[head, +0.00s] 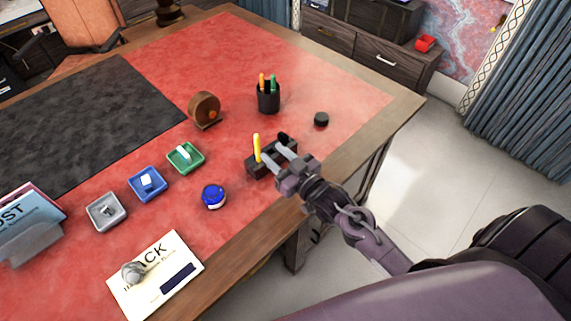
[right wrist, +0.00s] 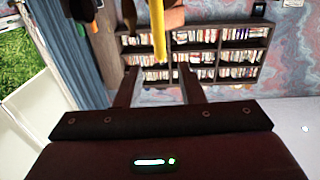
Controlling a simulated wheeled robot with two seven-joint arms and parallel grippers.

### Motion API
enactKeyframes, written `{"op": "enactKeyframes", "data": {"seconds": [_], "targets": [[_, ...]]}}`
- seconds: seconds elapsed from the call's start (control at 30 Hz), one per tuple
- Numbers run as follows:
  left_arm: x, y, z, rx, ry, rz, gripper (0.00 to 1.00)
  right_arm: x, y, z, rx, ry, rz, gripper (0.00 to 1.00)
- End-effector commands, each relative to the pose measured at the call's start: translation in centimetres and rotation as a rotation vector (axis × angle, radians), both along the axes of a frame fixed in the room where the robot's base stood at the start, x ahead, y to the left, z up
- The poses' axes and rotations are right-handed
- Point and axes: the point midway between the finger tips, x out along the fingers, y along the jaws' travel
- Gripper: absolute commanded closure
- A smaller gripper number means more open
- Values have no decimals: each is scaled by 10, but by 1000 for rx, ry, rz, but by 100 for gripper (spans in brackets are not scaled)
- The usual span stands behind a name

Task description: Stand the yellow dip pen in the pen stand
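The yellow dip pen (head: 257,147) stands upright at the left end of the dark pen stand (head: 262,169) in the head view. Its lower end is hidden by the stand. My right gripper (head: 277,151) is at the stand, its two fingers apart, with the pen just beyond them and no visible grip on it. In the right wrist view, the yellow dip pen (right wrist: 158,35) hangs down from the top edge, between and beyond the spread fingertips (right wrist: 160,85). My left gripper is not in view.
A black cup (head: 268,101) with orange and green pens stands behind the stand. A black round piece (head: 321,120) lies to its right. A blue inkwell (head: 213,196), a wooden roller (head: 204,109) and small trays (head: 148,184) are to the left. The desk's wooden edge (head: 345,160) runs beneath my arm.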

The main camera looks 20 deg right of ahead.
Motion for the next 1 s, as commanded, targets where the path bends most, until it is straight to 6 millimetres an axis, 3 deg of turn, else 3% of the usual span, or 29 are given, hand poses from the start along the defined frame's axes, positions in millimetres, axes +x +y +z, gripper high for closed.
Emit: {"op": "enactKeyframes", "data": {"seconds": [0.1, 0.3, 1.0], "targets": [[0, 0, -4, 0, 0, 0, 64, -20, -6, -2, 0, 1, 1, 65], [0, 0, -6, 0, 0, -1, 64, -35, -11, 0, 0, -1, 0, 65], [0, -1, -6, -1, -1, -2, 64, -37, -9, -2, -17, 47, -15, 65]]}}
